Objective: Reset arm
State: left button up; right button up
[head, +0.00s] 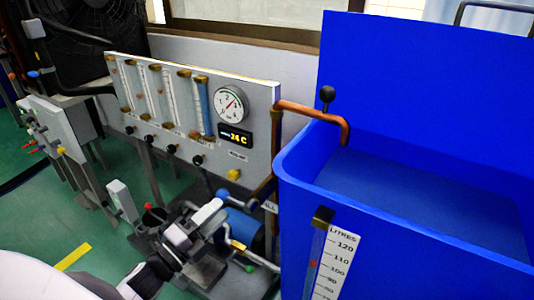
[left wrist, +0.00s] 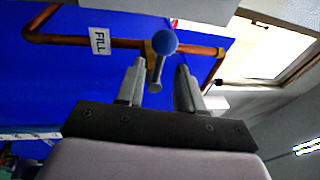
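My left gripper (head: 207,214) comes in from the lower left in the head view, low in front of the panel and left of the blue tank. Its fingers are apart in the left wrist view (left wrist: 160,72). A lever with a blue ball knob (left wrist: 165,42) shows there, its grey stem between the fingertips with a gap on each side; I cannot tell how deep it sits. The blue knob also shows in the head view (head: 222,193), just beyond the fingertips. My right gripper is not in view.
A white panel (head: 262,95) carries flow tubes, a pressure gauge (head: 230,104) and a 24 C display (head: 235,137). The open blue tank (head: 420,230) stands at the right, with a copper pipe (head: 310,110) over its rim. Green floor (head: 45,235) is clear at the left.

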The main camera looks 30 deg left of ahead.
pick_arm(q)
jog(key=s+d+f+n+g+y, duration=0.2)
jog(key=s+d+f+n+g, duration=0.8)
jog(key=s+d+f+n, duration=0.65)
jog(key=w+a+r+n+p, duration=0.1)
jog(key=w+a+r+p, duration=0.1)
jog(key=r+p, duration=0.5)
jog(key=w+a+r+n+p, duration=0.1)
jog(key=a+r+p, duration=0.2)
jog(key=r+p, duration=0.5)
jog(key=shift+w+t+y+p, duration=0.3)
jog(key=shift+w+t+p, duration=0.05)
jog(key=shift+w+t, duration=0.05)
jog(key=shift+f, duration=0.1)
